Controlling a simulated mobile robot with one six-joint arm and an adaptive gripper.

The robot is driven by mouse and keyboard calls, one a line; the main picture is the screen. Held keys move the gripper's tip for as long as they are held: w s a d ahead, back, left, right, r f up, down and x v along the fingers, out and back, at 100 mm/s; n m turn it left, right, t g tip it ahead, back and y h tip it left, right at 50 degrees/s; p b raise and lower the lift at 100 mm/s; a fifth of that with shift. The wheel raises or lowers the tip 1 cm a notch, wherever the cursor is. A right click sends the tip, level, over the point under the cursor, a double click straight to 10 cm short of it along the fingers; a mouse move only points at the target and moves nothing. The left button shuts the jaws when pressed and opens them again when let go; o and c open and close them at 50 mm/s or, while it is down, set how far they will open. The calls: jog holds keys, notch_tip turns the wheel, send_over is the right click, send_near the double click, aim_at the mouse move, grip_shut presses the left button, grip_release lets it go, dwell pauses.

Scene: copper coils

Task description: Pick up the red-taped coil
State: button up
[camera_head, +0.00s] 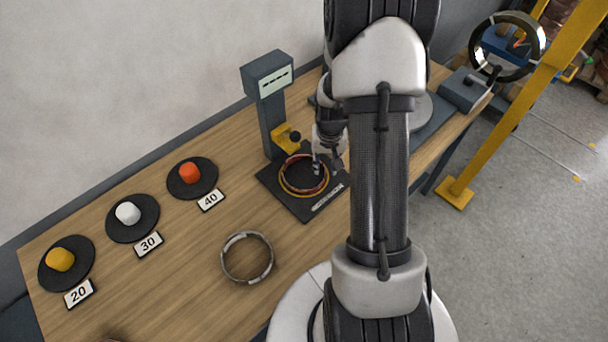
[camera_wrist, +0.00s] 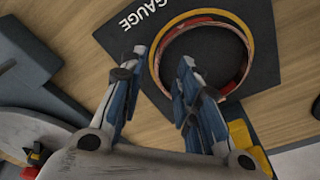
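A ring-shaped coil with red on it (camera_head: 304,191) lies on the black gauge plate (camera_head: 325,205), with a yellow ring along its outer side. In the wrist view the red-marked coil (camera_wrist: 243,73) rests flat on the plate marked GAUGE (camera_wrist: 262,22). My gripper (camera_head: 326,166) is low over the coil's right side. In the wrist view my gripper (camera_wrist: 164,57) has its blue-padded fingers apart, with nothing clamped between them. One fingertip appears over the ring's inside and the other outside its near-left rim. Contact cannot be told.
A grey gauge post (camera_head: 270,110) with a yellow block (camera_head: 286,138) stands behind the plate. Another coil with pale bands (camera_head: 224,262) lies in front. Black discs with yellow (camera_head: 60,259), white (camera_head: 128,213) and orange (camera_head: 189,173) pieces sit left.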

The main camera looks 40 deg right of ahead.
aim_at(325, 172)
jog(key=f, duration=0.1)
jog(key=f+b, duration=0.1)
jog(key=f, duration=0.1)
jog(key=f+b, duration=0.1)
jog(key=shift+w+d+f, duration=0.3)
jog(key=shift+w+f, duration=0.05)
jog(key=shift+f, duration=0.05)
jog(key=shift+c, duration=0.2)
grip_shut()
